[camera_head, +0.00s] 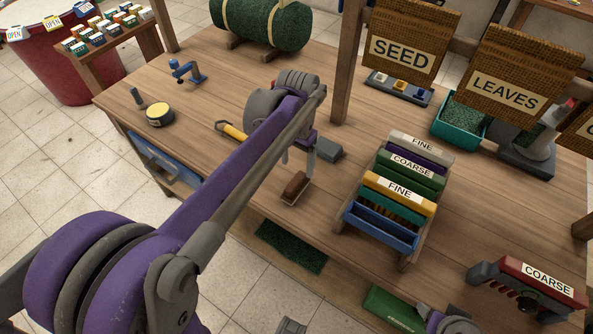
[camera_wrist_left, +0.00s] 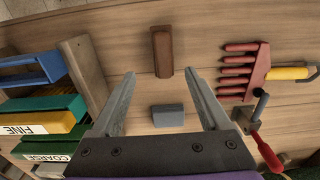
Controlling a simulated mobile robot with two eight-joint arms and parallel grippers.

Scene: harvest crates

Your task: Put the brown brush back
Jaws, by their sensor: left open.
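The brown brush (camera_head: 297,185) lies on the wooden table, just beyond my left fingertips in the head view. It also shows in the left wrist view as a dark brown block (camera_wrist_left: 162,50), its near end in line with the gap between the fingers. My left gripper (camera_head: 298,160) is open and empty. Its two fingers (camera_wrist_left: 160,75) spread on either side of the brush's near end in the wrist view. I cannot tell their exact height above the table.
A grey block (camera_wrist_left: 168,115) lies between the fingers in the wrist view. A red rake (camera_wrist_left: 247,72) with a yellow handle and a crank (camera_wrist_left: 262,140) are close on the right. A rack (camera_head: 405,262) of labelled sieves stands right of the brush in the head view.

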